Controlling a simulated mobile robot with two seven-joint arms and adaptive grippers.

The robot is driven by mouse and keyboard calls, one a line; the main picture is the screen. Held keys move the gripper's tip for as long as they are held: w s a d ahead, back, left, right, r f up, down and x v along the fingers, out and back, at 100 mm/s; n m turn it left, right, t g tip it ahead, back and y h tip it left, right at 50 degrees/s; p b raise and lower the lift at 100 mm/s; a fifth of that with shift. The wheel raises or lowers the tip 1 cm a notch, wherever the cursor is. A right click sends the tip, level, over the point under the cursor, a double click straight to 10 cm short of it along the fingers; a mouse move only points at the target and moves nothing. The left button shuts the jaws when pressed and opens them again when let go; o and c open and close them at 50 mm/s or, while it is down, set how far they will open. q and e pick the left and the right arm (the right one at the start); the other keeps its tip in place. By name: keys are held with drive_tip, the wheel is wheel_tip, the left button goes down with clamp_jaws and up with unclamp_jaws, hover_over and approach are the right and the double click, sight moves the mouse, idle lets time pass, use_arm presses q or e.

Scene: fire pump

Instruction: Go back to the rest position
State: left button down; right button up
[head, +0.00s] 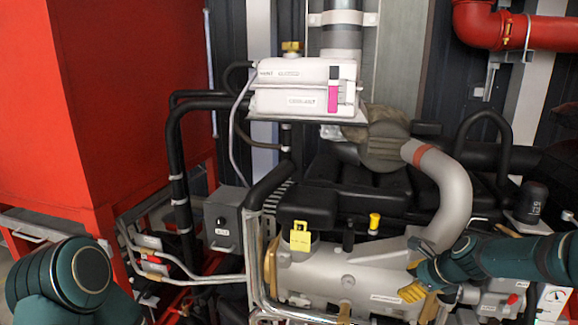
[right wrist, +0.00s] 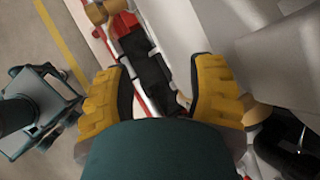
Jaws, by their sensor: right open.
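My right gripper (head: 411,280) reaches in from the right of the head view, in front of the grey engine body (head: 345,278). In the head view it overlaps the engine's right part, and I cannot tell whether it touches. In the right wrist view the gripper's yellow fingers (right wrist: 158,80) are spread apart with nothing between them. Below them are blurred dark and red parts. A teal link of my left arm shows at the lower left of the head view. My left gripper is out of view.
A large red tank (head: 125,100) stands on the left. A white box (head: 302,88) sits above the engine. A grey curved pipe (head: 450,195) rises close to my right forearm. A red pipe (head: 515,28) crosses the upper right. Bare floor (right wrist: 35,38) shows in the right wrist view.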

drive_tip(key=s+a+f+n+g+b, duration=0.2)
drive_tip(key=s+a+f+n, duration=0.8)
drive_tip(key=s+f, duration=0.3)
drive_tip(key=s+a+f+n+g+b, duration=0.2)
drive_tip(key=s+a+f+n, duration=0.8)
drive_tip(key=f, duration=0.6)
drive_tip(key=s+n+b, duration=0.1)
drive_tip(key=s+n, duration=0.1)
drive_tip(key=s, duration=0.1)
drive_tip(key=shift+s, duration=0.15)
